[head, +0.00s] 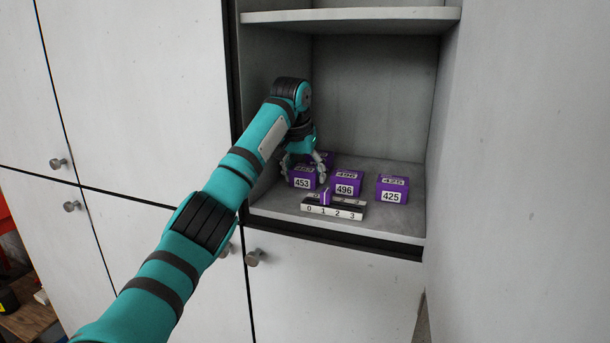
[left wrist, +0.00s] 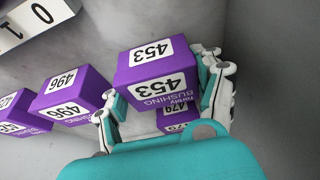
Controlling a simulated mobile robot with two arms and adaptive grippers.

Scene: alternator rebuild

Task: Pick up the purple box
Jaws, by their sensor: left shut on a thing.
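The purple box 453 (head: 302,183) is on the cabinet shelf floor, at the left of the group. My left gripper (head: 305,168) reaches down from above with a finger on either side of this box and is shut on it. In the left wrist view box 453 (left wrist: 155,72) sits between the two fingers (left wrist: 160,85). I cannot tell whether it is lifted off the shelf. Purple box 479 (left wrist: 180,119) is just behind it, partly hidden by box 453 and the gripper. My right gripper is not in view.
Purple box 496 (head: 345,185) stands close to the right of box 453, and box 425 (head: 392,190) stands farther right. A strip numbered 0 to 3 (head: 333,211) with a purple piece lies in front. The cabinet walls and upper shelf (head: 350,15) enclose the space.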

